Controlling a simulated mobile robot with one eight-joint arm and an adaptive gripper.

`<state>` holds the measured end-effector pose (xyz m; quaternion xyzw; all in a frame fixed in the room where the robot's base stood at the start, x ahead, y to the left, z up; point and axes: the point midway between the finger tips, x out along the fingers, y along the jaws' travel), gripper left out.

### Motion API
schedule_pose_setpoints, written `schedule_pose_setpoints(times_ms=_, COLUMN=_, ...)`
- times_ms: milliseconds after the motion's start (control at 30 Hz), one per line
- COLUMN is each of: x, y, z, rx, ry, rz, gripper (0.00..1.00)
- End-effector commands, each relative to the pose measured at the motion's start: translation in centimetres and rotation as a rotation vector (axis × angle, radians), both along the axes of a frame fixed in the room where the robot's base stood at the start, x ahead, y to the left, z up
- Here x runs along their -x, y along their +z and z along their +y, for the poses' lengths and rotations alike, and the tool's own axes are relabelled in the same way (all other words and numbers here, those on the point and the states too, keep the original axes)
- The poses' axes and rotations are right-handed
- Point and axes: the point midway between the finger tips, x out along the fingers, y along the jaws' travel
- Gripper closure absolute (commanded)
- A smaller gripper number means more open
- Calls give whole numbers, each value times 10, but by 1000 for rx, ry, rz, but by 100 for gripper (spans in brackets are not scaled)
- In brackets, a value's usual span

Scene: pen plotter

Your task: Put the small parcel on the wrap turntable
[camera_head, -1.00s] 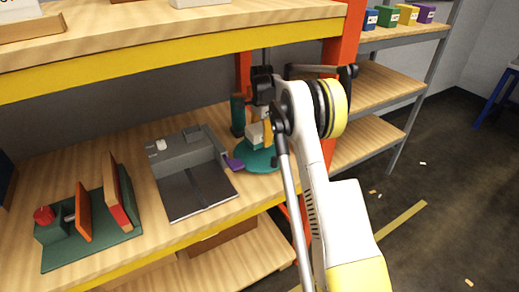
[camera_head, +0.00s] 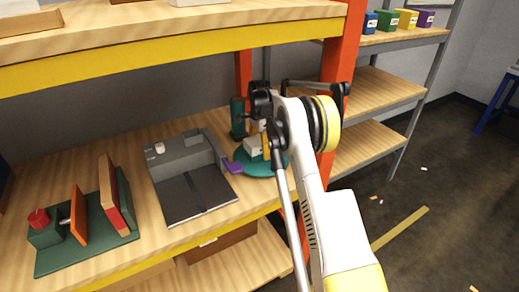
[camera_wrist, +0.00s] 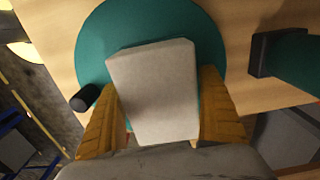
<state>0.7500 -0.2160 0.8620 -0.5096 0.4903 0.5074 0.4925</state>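The small parcel, a pale grey-white box (camera_head: 253,146), is low over the teal round wrap turntable (camera_head: 262,169) in the head view. In the wrist view the parcel (camera_wrist: 155,88) lies between the two yellow-orange fingers of my gripper (camera_wrist: 160,92), which press close along its sides. The turntable (camera_wrist: 92,50) fills the area beneath and around it. My gripper (camera_head: 265,147) is partly hidden by my arm in the head view. I cannot tell whether the parcel's underside touches the turntable.
A dark green post (camera_head: 238,117) stands behind the turntable. A purple tab (camera_head: 233,167) and a grey machine (camera_head: 185,160) with a dark plate lie to the left. A green fixture with orange plates (camera_head: 78,215) stands farther left. An orange rack upright (camera_head: 345,60) is close on the right.

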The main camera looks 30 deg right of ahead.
Motion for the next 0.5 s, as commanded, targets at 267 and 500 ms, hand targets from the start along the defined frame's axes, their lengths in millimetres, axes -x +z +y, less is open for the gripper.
schedule_pose_setpoints(times_ms=267, x=0, y=3, z=0, rx=0, ry=0, rz=0, gripper=11)
schedule_pose_setpoints(times_ms=500, x=0, y=35, z=0, rx=0, ry=0, rz=0, gripper=11)
